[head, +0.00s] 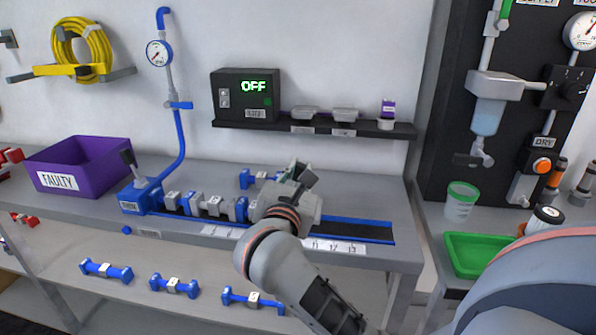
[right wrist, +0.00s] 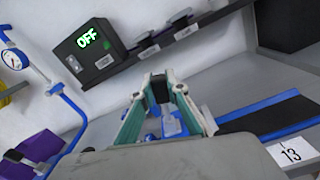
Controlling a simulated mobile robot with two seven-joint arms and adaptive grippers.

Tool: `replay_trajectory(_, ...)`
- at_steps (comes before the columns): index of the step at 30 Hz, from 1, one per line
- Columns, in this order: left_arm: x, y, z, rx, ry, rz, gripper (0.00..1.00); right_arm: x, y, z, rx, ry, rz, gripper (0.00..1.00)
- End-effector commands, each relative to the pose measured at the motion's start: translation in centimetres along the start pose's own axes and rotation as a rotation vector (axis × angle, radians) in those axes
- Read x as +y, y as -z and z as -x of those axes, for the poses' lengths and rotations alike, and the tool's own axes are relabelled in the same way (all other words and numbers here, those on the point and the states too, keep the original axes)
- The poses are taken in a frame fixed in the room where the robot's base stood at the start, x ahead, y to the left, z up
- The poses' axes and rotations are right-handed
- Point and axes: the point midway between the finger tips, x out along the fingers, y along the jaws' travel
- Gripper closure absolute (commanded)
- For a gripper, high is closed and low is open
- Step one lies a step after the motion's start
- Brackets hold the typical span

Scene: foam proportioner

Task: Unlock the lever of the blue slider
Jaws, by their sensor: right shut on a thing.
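My right gripper (head: 298,172) is over the rail on the bench, and my wrist hides much of what is below it. In the right wrist view its green-edged fingers (right wrist: 163,86) are closed on a dark upright piece (right wrist: 160,92), which looks like the lever of the blue slider. Below it, blue and grey parts of what seems to be the slider (right wrist: 170,124) show between the fingers. Whether the lever is locked cannot be told. My left gripper is not in view.
Several blue and grey fittings (head: 205,203) line the rail, with one (head: 255,179) behind it. The rail's right end (head: 360,230) is empty. A purple bin (head: 85,168) stands left. A control box reading OFF (head: 246,95) and a shelf (head: 350,128) are on the wall.

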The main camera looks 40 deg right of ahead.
Motion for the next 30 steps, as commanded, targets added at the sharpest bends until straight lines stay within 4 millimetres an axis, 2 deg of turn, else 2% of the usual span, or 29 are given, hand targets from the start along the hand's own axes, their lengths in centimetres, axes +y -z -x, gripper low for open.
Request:
replay_trajectory(4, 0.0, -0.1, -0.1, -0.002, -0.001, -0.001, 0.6, 0.0, 0.0, 0.0, 0.002, 0.0, -0.006, 1.0)
replay_trajectory(5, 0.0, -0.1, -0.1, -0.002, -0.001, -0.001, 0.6, 0.0, 0.0, 0.0, 0.002, 0.0, -0.006, 0.78)
replay_trajectory(6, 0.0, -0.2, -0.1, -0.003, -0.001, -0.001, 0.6, 0.0, 0.0, 0.0, 0.002, 0.0, -0.005, 0.68)
replay_trajectory(16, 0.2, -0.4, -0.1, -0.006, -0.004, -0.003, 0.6, 0.0, 0.0, 0.1, 0.002, 0.0, -0.002, 0.68)
replay_trajectory(20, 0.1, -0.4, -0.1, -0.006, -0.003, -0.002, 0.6, 0.1, 0.1, 0.8, 0.003, -0.002, -0.003, 0.68)
replay_trajectory(23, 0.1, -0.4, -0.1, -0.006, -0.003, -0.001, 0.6, 0.1, 0.1, 2.2, 0.005, -0.002, -0.004, 0.68)
replay_trajectory(30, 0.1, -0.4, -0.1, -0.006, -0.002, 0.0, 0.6, 0.1, 0.1, 7.2, 0.008, -0.002, -0.004, 0.68)
